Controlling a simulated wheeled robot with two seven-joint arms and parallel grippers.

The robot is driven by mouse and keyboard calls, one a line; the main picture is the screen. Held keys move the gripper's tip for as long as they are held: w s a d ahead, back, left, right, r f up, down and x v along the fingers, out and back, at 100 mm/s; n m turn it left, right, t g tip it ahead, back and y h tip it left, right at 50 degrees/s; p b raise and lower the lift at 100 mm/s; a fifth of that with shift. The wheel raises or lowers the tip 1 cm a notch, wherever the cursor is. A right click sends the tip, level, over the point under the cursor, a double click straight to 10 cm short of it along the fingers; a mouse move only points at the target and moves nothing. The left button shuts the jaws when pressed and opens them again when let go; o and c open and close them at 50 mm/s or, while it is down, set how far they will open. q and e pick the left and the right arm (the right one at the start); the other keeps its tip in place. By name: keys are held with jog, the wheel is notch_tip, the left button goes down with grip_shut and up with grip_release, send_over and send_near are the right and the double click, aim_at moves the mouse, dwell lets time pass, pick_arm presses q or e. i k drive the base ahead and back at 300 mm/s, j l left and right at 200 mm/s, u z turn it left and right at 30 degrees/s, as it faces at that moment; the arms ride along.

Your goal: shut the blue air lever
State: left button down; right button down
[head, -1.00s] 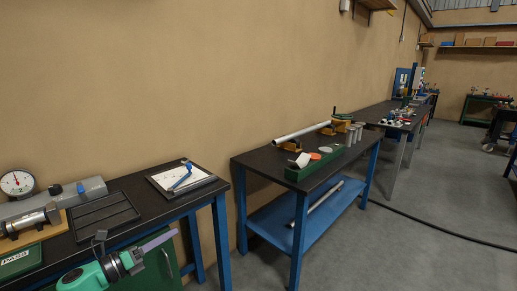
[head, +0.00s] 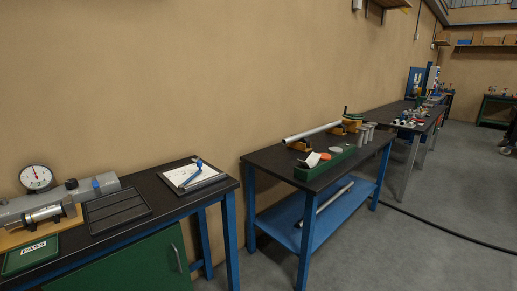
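I cannot make out a blue air lever for certain. A grey block-shaped device (head: 18,209) stands on the near left bench, with a small blue part (head: 96,186) near its right end. That part is too small to tell whether it is a lever or how it is set. A blue pen-like object (head: 193,173) lies on a white sheet on a clipboard (head: 213,178) at the bench's right end. Neither of my grippers is in view.
The near bench (head: 146,227) also holds a dial gauge (head: 37,178), a metal cylinder (head: 41,213), an empty black tray (head: 118,210) and a green box (head: 30,256). A blue-legged table (head: 262,157) stands farther right. Grey floor (head: 440,250) is open, crossed by a black cable (head: 437,227).

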aim_at(95, 185)
jog(key=u, duration=1.35)
